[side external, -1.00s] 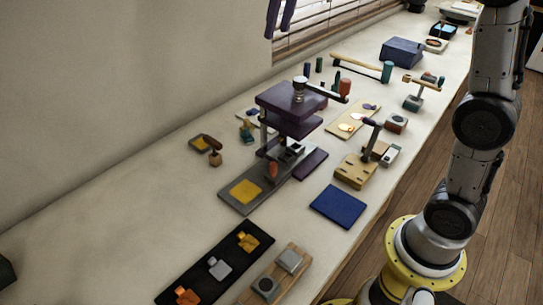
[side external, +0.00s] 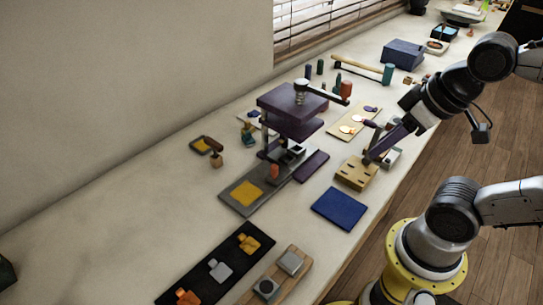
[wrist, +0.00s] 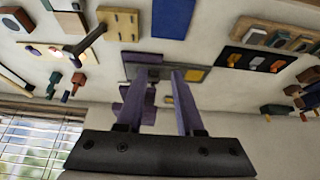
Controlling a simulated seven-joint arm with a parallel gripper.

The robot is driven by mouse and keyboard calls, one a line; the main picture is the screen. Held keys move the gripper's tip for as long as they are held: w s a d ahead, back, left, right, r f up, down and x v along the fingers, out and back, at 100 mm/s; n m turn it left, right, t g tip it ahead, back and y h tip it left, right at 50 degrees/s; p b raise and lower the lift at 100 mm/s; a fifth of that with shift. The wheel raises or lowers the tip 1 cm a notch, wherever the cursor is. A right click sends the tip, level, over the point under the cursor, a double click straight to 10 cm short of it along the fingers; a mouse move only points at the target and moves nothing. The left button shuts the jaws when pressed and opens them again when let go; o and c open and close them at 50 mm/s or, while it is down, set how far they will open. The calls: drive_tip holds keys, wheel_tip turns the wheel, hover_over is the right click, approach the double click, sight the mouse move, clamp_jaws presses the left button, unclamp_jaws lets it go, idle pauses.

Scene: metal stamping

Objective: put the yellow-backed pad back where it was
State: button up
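A flat yellow square (side external: 246,193) lies on the front end of the grey press plate (side external: 236,203); it also shows in the wrist view (wrist: 193,75). A small dark-edged piece with a yellow face (side external: 200,145) lies left of the press. I cannot tell for certain which of these is the yellow-backed pad. The press has a purple body (side external: 290,103). My gripper (side external: 370,159) is over the slotted wooden block (side external: 354,175), right of the press. In the wrist view my gripper (wrist: 165,72) has its purple fingers apart, with nothing seen between them.
A blue mat (side external: 339,208) lies in front of the wooden block. A dark strip (side external: 229,257) holds orange and grey pieces, beside a wooden tray (side external: 290,247) with grey blocks. A tan board (side external: 345,131) and a hammer (side external: 360,68) lie farther back.

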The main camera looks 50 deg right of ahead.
drive_tip(key=shift+r, duration=0.1)
drive_tip(key=shift+c, duration=1.1)
drive_tip(key=r, duration=0.1)
drive_tip(key=w+r+n, duration=0.1)
drive_tip(key=r, duration=0.1)
drive_tip(key=w+r+n, duration=0.1)
drive_tip(key=shift+r, duration=0.2)
clamp_jaws()
drive_tip(key=w+r+n, duration=0.2)
drive_tip(key=w+r, duration=0.4)
drive_tip(key=w, duration=0.1)
drive_tip(key=n+g, duration=0.3)
drive_tip(key=g, duration=0.2)
hover_over(248, 127)
drive_tip(key=s+d, duration=0.1)
drive_tip(key=d, duration=0.1)
wheel_tip(248, 127, down, 17)
wheel_tip(248, 127, down, 10)
drive_tip(key=shift+s+d+f, duration=0.15)
